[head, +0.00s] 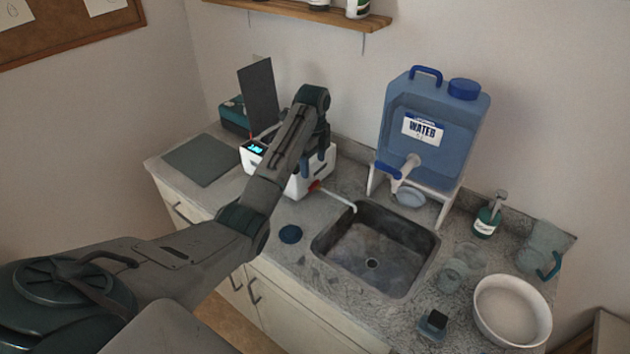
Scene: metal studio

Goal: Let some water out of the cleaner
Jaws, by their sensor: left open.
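The cleaner (259,164) is a white box with a lit cyan display, standing on the counter left of the sink. Its dark lid (258,93) stands raised at the back. A red valve handle (314,185) sits low at its right corner, and a thin white drain pipe (339,197) runs from there to the sink (375,247). No water shows coming from the pipe. My left gripper (317,163) is open and empty, pointing down just above the valve. My forearm hides part of the cleaner. My right gripper is out of view.
A blue water container (432,115) with a tap stands on a white stand behind the sink. A soap bottle (487,215), glasses and a white bowl (512,310) are at the right. A dark blue round cap (290,234) lies before the cleaner. A grey mat (200,160) lies left.

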